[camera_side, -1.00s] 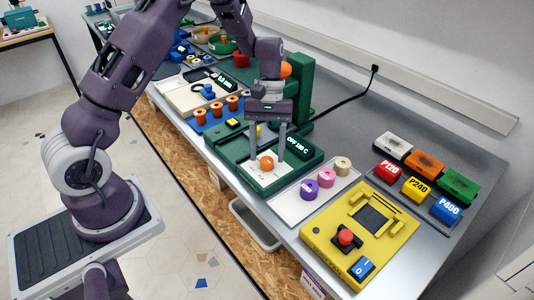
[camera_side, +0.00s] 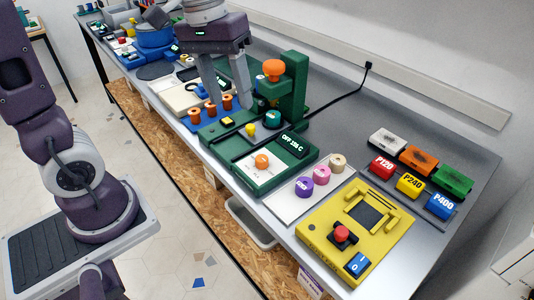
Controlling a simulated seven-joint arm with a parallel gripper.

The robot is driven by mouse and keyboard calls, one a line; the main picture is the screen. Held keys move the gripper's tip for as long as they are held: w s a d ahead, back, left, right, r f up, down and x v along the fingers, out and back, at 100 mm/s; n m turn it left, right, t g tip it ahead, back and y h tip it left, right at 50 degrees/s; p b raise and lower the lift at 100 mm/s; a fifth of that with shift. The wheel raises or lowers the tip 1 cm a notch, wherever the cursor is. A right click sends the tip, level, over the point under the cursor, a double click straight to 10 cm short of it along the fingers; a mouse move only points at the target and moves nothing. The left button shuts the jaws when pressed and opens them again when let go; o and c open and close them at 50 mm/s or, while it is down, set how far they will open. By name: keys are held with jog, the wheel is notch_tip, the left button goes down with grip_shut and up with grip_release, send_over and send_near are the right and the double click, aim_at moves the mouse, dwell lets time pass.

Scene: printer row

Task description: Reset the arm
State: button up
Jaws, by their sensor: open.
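My gripper (camera_side: 228,98) is open and empty. Its two fingers point down, raised over the bench near the row of orange-topped pegs and left of the green press machine (camera_side: 292,92). The green machine's base carries a white plate with an orange ball-like knob (camera_side: 261,161) and a display reading "OFF" with a temperature. My gripper is apart from the orange knob. My upper arm runs out of the top of the picture.
A yellow machine (camera_side: 318,222) with a red button stands at the front right. A white tray (camera_side: 285,205) holds purple, pink and tan spools. Coloured grit blocks (camera_side: 409,183) sit in a rack at right. A cream machine (camera_side: 176,97) and blue items (camera_side: 155,38) stand farther back.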

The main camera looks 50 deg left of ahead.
jog(key=s+d+r+m+t+y, duration=0.1)
jog(key=s+m+t, duration=0.3)
jog(key=s, duration=0.8)
jog(key=shift+s+y, duration=0.15)
jog(key=shift+y, duration=0.15)
